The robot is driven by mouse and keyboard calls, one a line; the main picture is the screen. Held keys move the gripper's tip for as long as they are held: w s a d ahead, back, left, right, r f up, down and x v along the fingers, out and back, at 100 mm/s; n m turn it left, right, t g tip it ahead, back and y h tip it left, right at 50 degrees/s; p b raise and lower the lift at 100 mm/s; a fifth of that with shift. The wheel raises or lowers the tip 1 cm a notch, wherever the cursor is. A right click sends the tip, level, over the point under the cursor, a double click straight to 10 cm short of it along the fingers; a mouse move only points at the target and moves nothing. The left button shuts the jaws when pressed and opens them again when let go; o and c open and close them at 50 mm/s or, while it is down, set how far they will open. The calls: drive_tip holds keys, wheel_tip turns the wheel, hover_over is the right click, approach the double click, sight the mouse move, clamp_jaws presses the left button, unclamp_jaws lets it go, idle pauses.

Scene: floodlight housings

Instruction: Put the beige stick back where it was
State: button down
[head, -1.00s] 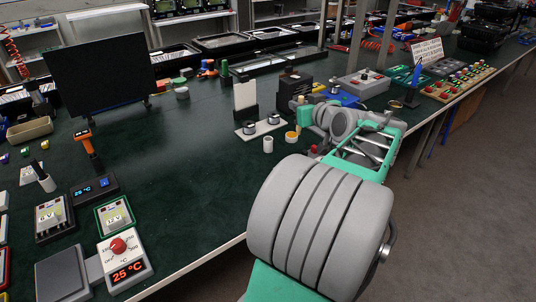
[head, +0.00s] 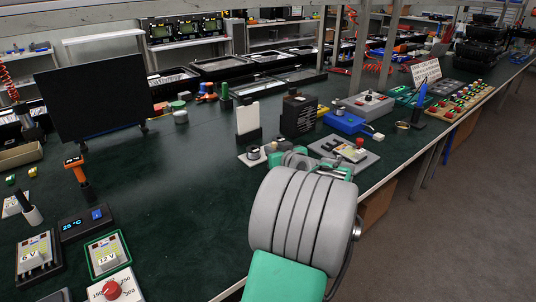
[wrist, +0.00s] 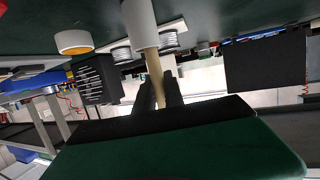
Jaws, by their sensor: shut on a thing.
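The beige stick (wrist: 155,78) shows in the wrist view between the two dark fingers of my gripper (wrist: 159,92), which is shut on it. A white cylinder (wrist: 140,22) lies in line with the stick's far end. I cannot tell whether the stick is inside the cylinder, touching it or only in front of it. In the head view my grey and green arm hides the gripper, the stick and the white cylinder.
In the wrist view an orange and white ring (wrist: 74,42) and a metal spool (wrist: 168,40) are close to the cylinder. In the head view a black slotted box (head: 298,115), a white card (head: 247,117) and a control panel (head: 345,153) stand around my arm. The left-middle tabletop is clear.

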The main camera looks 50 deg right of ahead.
drive_tip(key=shift+s+d, duration=0.1)
drive_tip(key=shift+d, duration=0.05)
drive_tip(key=c, duration=1.4)
unclamp_jaws()
drive_tip(key=shift+c, duration=0.2)
drive_tip(key=shift+r, duration=0.2)
drive_tip(key=v, duration=1.2)
drive_tip(key=shift+f+p, duration=0.2)
drive_tip(key=shift+p, duration=0.25)
